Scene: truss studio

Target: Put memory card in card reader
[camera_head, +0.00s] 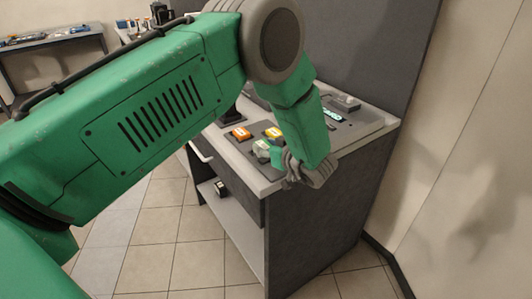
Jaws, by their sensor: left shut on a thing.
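My left arm, green, comes in from the left and reaches over the worktop. My right gripper is not in view.
The worktop (268,186) tops a dark grey cabinet (325,215) with an open lower shelf holding a small black item (220,188). A grey block (346,102) lies at the back right. A dark wall panel stands behind. Another bench (45,41) is far left.

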